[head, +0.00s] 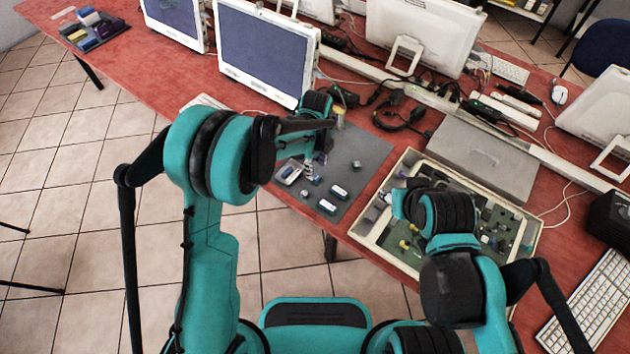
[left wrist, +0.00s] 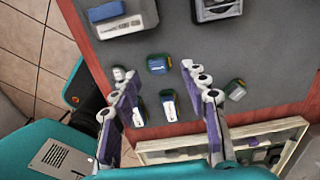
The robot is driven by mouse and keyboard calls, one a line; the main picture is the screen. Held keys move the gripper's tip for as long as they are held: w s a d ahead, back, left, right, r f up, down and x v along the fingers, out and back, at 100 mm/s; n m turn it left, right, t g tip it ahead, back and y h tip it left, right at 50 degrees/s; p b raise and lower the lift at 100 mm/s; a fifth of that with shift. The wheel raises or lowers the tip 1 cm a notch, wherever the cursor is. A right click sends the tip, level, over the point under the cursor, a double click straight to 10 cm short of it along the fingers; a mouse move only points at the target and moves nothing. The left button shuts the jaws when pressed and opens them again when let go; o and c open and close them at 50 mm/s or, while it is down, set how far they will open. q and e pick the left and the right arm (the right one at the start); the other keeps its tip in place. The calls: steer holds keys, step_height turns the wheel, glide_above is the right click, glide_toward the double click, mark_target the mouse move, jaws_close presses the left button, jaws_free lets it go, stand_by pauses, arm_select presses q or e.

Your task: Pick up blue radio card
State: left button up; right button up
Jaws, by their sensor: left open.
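Two small blue cards with white faces lie side by side on the grey mat, one (head: 340,192) beside the other (head: 327,206). In the left wrist view they show below and between my fingers, one (left wrist: 170,107) right of the other (left wrist: 137,112). I cannot tell which is the radio card. A small blue-and-green piece (left wrist: 159,64) lies between the fingertips' lines of sight. My left gripper (head: 309,164) is open and empty above the mat, its fingers (left wrist: 153,73) spread apart. My right arm is over the case; its gripper does not show.
The grey mat (head: 372,152) also holds small blocks, one (head: 356,164) farther right, and a silver-rimmed piece (head: 289,172). An open case (head: 367,222) with green boards stands right of the mat. Monitors (head: 262,50) and cables stand behind. The red table's front edge is close.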

mark_target(317, 178)
arm_select(q)
steer(key=f, duration=0.1)
steer(key=f+b, duration=0.1)
steer(key=f, duration=0.1)
steer(key=f+b, duration=0.1)
steer(key=shift+s+d+f, duration=0.1)
steer(key=shift+s+f, duration=0.15)
steer(key=shift+s, duration=0.05)
steer(key=shift+r, duration=0.1)
steer(key=c, duration=0.9)
steer(key=shift+r, duration=0.1)
